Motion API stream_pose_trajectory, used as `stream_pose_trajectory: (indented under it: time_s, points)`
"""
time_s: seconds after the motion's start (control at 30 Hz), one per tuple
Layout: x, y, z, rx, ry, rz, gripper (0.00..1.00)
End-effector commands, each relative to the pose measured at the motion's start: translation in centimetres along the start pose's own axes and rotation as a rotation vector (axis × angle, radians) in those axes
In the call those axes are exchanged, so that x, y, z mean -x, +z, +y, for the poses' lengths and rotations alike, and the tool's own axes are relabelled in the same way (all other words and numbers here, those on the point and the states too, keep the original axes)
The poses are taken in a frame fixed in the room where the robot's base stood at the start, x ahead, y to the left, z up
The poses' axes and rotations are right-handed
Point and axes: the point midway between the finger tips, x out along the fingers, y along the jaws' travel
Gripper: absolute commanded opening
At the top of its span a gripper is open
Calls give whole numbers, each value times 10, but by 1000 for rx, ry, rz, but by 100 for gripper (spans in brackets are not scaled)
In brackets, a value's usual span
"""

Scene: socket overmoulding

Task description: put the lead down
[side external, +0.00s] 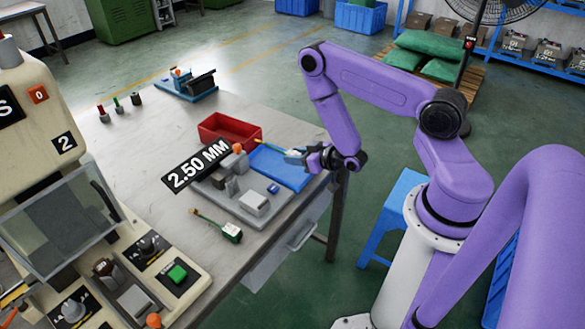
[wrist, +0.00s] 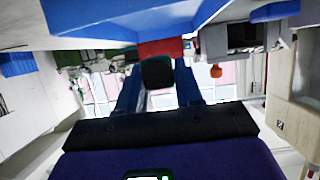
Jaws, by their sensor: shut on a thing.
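My gripper (side external: 292,155) is raised at the table's right edge, close to the blue tray (side external: 279,168), pointing left. In the wrist view its two blue fingers (wrist: 157,92) are shut on a dark blocky end of the lead (wrist: 157,71). In the side view a thin orange-yellow piece (side external: 268,144) sticks out left of the fingers, apparently part of the held lead; the rest is hidden by the fingers. Whether the held lead touches the tray is hard to tell. Another lead-like piece with a green-and-white body (side external: 232,232) lies on the table near its front edge.
A red bin (side external: 222,127) stands behind the blue tray. A grey fixture plate (side external: 225,208) with blocks and a "2.50 MM" sign (side external: 197,164) lies left of the tray. A machine with a clear guard (side external: 65,220) is at the left. Bare table (side external: 150,140) shows behind the sign.

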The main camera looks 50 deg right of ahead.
Motion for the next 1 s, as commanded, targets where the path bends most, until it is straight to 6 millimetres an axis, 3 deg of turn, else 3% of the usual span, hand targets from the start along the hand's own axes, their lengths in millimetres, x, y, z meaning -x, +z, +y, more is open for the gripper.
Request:
stream_pose_trajectory:
  time_s: [0.5, 0.93, 0.97, 1.0]
  points:
    - [-18, 43, 0, 0, 0, 0, 1]
    - [-20, 48, 0, 0, 0, 0, 1]
    - [-20, 48, 0, 0, 0, 0, 39]
    - [-20, 48, 0, 0, 0, 0, 52]
